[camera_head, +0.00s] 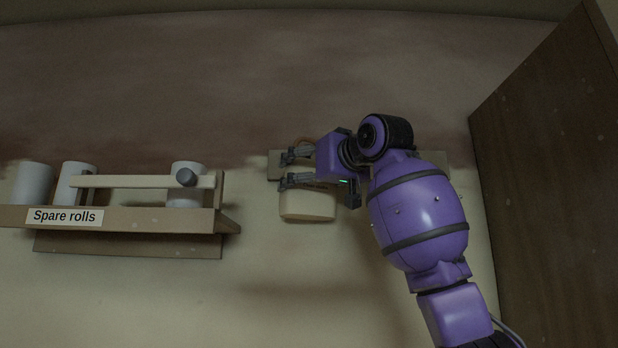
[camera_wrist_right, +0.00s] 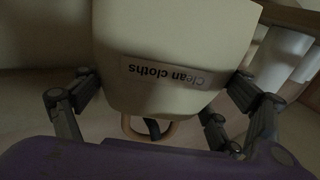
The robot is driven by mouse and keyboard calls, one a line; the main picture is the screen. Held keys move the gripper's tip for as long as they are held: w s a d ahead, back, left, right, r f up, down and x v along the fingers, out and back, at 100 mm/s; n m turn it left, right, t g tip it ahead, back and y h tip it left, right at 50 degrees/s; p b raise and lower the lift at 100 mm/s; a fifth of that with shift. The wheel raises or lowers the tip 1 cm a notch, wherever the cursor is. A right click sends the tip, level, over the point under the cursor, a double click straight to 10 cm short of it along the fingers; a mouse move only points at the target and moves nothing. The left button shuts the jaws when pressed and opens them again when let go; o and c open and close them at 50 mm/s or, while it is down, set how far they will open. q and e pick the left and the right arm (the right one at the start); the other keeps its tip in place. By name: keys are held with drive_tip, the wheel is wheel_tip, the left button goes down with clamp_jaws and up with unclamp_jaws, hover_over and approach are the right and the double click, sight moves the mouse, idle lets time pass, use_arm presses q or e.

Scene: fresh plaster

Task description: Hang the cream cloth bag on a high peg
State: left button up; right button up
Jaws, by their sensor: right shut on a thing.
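The cream cloth bag (camera_head: 306,207) is at the wall in the head view, below and behind my right gripper (camera_head: 285,171). In the right wrist view the bag (camera_wrist_right: 175,45) fills the upper middle, with a label reading "Clean cloths" upside down. My right gripper (camera_wrist_right: 165,90) has a finger on each side of the bag and is shut on it. A tan loop handle (camera_wrist_right: 171,130) shows at its lower edge, with a dark piece inside the loop. A pale peg board (camera_head: 274,167) lies behind the gripper, mostly hidden; I cannot make out whether the loop is around a peg.
A wooden shelf (camera_head: 130,219) labelled "Spare rolls" stands on the wall to the left, with white rolls (camera_head: 34,184) and a front bar (camera_head: 140,181). A tall brown panel (camera_head: 550,170) bounds the right side. The wall below the bag is clear.

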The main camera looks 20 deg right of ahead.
drive_tip(key=shift+w+d, duration=0.15)
drive_tip(key=shift+w, duration=0.4)
drive_tip(key=shift+w+d, duration=0.15)
drive_tip(key=shift+w, duration=0.4)
drive_tip(key=shift+r, duration=0.15)
drive_tip(key=shift+w+d+r, duration=0.1)
drive_tip(key=shift+f, duration=0.25)
drive_tip(key=shift+w+f, duration=0.2)
drive_tip(key=shift+f, duration=0.3)
drive_tip(key=shift+w+f, duration=0.1)
drive_tip(key=shift+f, duration=0.25)
drive_tip(key=shift+f, duration=0.45)
